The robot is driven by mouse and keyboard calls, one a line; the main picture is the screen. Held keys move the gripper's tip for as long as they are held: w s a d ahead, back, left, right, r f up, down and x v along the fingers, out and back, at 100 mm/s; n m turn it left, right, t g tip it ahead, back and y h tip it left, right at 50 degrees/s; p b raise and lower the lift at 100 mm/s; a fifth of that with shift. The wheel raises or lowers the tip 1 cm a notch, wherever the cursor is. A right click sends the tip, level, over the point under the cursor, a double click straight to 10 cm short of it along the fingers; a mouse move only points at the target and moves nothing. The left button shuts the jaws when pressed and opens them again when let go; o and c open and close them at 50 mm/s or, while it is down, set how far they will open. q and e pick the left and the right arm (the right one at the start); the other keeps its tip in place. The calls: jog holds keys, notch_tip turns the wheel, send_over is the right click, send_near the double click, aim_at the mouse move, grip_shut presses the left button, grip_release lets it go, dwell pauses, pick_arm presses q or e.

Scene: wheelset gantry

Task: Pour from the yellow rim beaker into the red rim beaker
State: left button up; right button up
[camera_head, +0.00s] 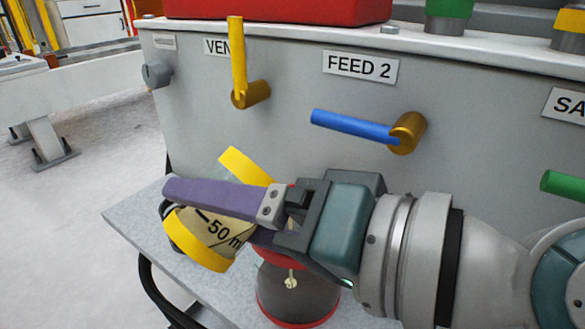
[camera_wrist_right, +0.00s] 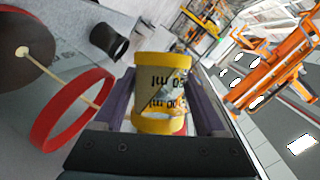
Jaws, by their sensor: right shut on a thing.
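The yellow rim beaker (camera_head: 205,258) is clear, with yellow bands at both ends and black volume marks. It is strongly tilted in the head view and also shows between the fingers in the right wrist view (camera_wrist_right: 160,95). My right gripper (camera_head: 208,212) is shut on its side with purple fingers. The red rim beaker (camera_head: 292,288) stands upright on the grey shelf, below and partly hidden by the gripper. Its red rim (camera_wrist_right: 70,108) and a thin pale rod inside show in the right wrist view. I see no stream of liquid. My left gripper is not in view.
The grey shelf (camera_head: 130,222) juts from a panel with yellow (camera_head: 238,60) and blue (camera_head: 355,127) valve handles above the gripper. A dark cup (camera_wrist_right: 108,41) stands near the red rim beaker. Open floor lies left.

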jog(key=shift+w+d+r+m+y+b, duration=0.1)
jog(key=shift+r+m+y+b, duration=0.45)
jog(key=shift+m+b, duration=0.4)
dwell(1.3)
jog(key=shift+w+d+f+m+y+b, duration=0.35)
jog(key=shift+w+d+m+b, duration=0.3)
jog(key=shift+b, duration=0.45)
dwell(0.3)
jog(key=shift+s+r+m, duration=0.1)
jog(key=shift+m, duration=0.2)
jog(key=shift+w+d+r+m+y, duration=0.25)
jog(key=shift+r+m+y, duration=0.15)
jog(key=shift+m, duration=0.5)
dwell(0.8)
